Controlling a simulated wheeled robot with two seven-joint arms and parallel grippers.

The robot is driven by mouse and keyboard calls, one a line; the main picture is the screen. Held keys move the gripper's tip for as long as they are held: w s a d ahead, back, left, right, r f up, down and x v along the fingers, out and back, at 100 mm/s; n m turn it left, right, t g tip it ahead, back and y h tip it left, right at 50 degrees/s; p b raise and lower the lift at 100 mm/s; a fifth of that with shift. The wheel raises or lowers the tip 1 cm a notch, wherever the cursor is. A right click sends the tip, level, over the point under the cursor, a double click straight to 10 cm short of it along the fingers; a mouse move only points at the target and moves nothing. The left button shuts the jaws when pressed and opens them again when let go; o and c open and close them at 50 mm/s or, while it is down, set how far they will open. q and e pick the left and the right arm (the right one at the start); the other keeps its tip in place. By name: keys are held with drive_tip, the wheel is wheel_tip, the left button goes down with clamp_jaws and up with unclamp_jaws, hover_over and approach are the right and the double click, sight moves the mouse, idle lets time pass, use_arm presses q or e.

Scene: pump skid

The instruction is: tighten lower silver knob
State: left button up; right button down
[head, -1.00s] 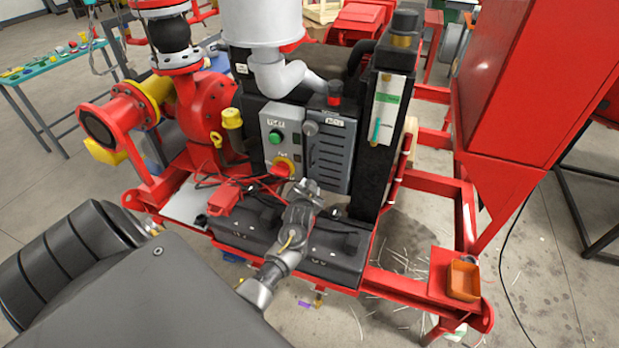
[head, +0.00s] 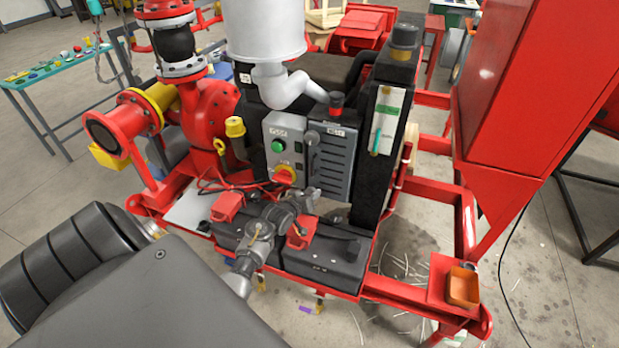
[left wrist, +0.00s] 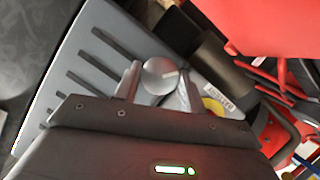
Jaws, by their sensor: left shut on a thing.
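In the head view my left gripper (head: 308,198) is at the lower left corner of the louvred panel (head: 334,167) and hides the lower knob. The upper silver knob (head: 312,137) is at the panel's upper left, apart from the gripper.
A grey control box (head: 283,142) with a green button and a red-yellow switch (head: 285,173) is left of the panel. Black batteries (head: 325,258) with red terminal covers (head: 299,235) lie below my arm.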

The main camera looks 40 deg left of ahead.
use_arm(q)
drive_tip(key=shift+a+f+n+t+h, duration=0.1)
drive_tip(key=shift+n+t+h, duration=0.45)
drive_tip(key=shift+n, duration=0.7)
drive_tip(key=shift+a+f+n+t+h, duration=0.1)
drive_tip(key=shift+n+t+h, duration=0.45)
drive_tip(key=shift+n, duration=0.7)
drive_tip(key=o, duration=1)
drive_tip(key=shift+c, duration=0.2)
drive_tip(key=shift+s, duration=0.1)
drive_tip(key=s+r+b, duration=0.2)
drive_tip(key=s, duration=0.8)
drive_tip(key=shift+s, duration=0.3)
